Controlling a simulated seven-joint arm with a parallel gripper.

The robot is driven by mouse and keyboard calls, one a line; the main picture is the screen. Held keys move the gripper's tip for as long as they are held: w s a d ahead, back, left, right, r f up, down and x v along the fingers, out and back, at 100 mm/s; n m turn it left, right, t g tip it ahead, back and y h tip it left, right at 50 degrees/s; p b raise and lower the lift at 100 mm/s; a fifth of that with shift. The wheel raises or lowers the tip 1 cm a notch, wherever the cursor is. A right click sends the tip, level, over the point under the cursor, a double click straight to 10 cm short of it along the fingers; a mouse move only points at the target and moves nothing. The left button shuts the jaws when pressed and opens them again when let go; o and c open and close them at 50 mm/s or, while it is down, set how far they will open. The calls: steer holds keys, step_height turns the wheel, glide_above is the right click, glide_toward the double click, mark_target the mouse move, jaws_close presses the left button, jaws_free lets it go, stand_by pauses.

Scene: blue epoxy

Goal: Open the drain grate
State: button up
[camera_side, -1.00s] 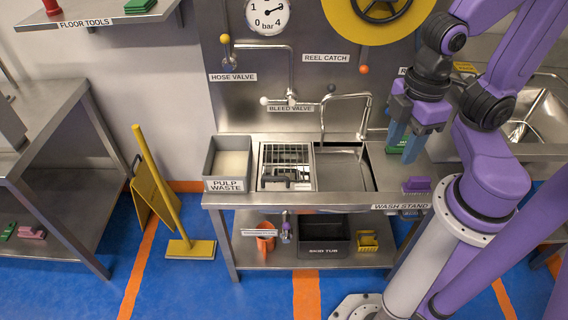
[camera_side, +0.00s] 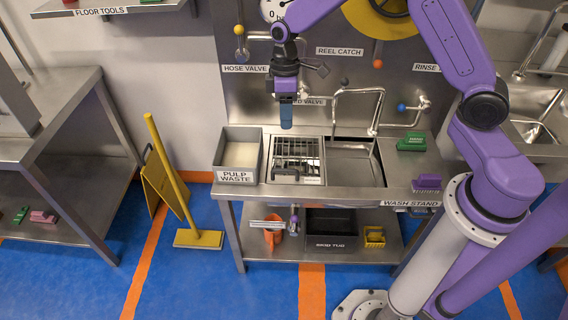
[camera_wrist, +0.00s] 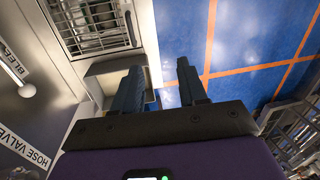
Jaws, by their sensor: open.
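The drain grate (camera_side: 297,151) is a barred metal panel set in the left part of the wash stand top, lying flat in its opening. A dark handle (camera_side: 284,172) sits at its front edge. The grate also shows at the upper left of the wrist view (camera_wrist: 97,18). My gripper (camera_side: 286,124) hangs above the back left of the grate, pointing down, apart from it. In the wrist view its two blue-grey fingers (camera_wrist: 160,85) are spread with nothing between them.
The pulp waste bin (camera_side: 217,155) stands just left of the grate. A bent faucet (camera_side: 357,93) rises behind the basin (camera_side: 352,165) to the right. The bleed valve pipe runs behind my gripper. A green box (camera_side: 412,142) and purple brush (camera_side: 427,182) lie at the right.

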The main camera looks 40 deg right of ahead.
steer(key=w+d+f, duration=0.5)
steer(key=w+f, duration=0.1)
steer(key=shift+m+y, duration=0.3)
steer(key=shift+m, duration=0.1)
steer(key=f, duration=0.5)
steer(key=s+a+f, duration=0.1)
steer(key=f, duration=0.5)
steer(key=s+a+f, duration=0.1)
steer(key=f, duration=0.5)
steer(key=shift+s+a+f, duration=0.1)
steer(key=shift+s+a, duration=0.15)
jaws_close()
